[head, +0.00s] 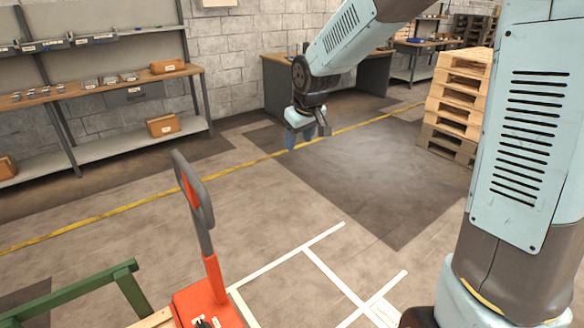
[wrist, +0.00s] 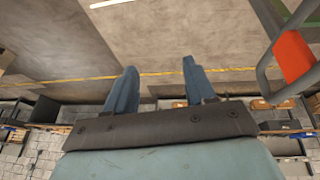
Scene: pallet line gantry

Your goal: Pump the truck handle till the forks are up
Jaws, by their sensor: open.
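The pallet truck's handle (head: 195,190) is a grey loop with a red inner part, on a grey and red shaft. It stands nearly upright, leaning slightly left, above the orange-red truck body (head: 205,303) at the bottom of the head view. The forks are not visible. My gripper (head: 304,142) hangs open and empty in the air, to the right of the handle and apart from it. In the wrist view my gripper (wrist: 157,90) shows two blue fingers spread apart with nothing between them. The handle (wrist: 290,55) shows at the right edge there.
A green rail (head: 70,293) stands left of the truck. A workbench with shelves (head: 110,88) runs along the back left wall. Stacked pallets (head: 458,100) stand at the right. The floor between, with white and yellow lines, is clear.

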